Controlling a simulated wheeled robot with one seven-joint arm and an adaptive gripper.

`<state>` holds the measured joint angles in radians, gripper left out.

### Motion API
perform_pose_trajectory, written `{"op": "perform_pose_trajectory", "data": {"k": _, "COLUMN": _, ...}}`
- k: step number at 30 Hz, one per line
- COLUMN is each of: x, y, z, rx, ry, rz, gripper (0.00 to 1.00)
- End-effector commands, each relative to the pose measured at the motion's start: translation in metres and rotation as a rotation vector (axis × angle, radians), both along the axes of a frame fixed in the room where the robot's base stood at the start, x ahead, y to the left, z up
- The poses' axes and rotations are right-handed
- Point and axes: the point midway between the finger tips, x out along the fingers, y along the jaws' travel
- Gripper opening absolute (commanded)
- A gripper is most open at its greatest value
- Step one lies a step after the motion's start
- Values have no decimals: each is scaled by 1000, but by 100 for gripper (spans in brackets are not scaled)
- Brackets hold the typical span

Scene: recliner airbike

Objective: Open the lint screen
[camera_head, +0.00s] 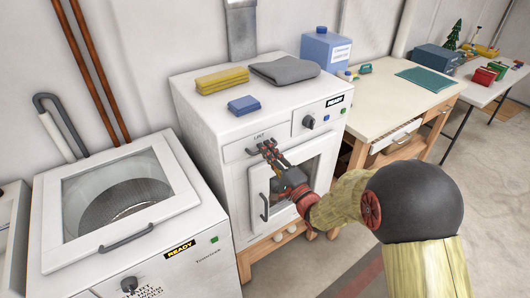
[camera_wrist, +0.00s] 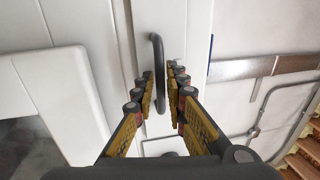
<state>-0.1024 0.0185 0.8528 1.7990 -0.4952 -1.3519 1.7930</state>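The lint screen is the drawer front marked LINT (camera_head: 258,136) on the upper front of the white dryer (camera_head: 222,122), and it looks closed. Its dark bar handle (camera_wrist: 157,62) shows in the wrist view, running up the picture between the fingers. My gripper (camera_head: 268,149) is at this handle in the head view and hides part of it. In the wrist view my gripper (camera_wrist: 162,88) is open, with one finger on each side of the handle's lower part. Gaps show beside the bar, so it does not look clamped.
The dryer door with its handle (camera_head: 264,207) is below my gripper. A knob (camera_head: 309,121) is to the right. A yellow towel (camera_head: 222,79), a grey cloth (camera_head: 285,69) and a blue cloth (camera_head: 244,105) lie on top. A washer (camera_head: 60,244) stands left, a workbench (camera_head: 387,96) right.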

Motion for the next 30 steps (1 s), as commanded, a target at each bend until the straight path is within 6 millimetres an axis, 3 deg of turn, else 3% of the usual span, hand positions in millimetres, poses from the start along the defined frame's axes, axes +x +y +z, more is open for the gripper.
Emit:
{"op": "perform_pose_trajectory", "data": {"k": 11, "x": 7, "y": 5, "z": 1, "rx": -1, "ry": 2, "rz": -1, "gripper": 14}}
{"op": "perform_pose_trajectory", "data": {"k": 19, "x": 7, "y": 4, "z": 1, "rx": -1, "ry": 2, "rz": -1, "gripper": 0}}
{"op": "perform_pose_trajectory", "data": {"k": 30, "x": 7, "y": 4, "z": 1, "rx": -2, "ry": 3, "rz": -1, "gripper": 0}}
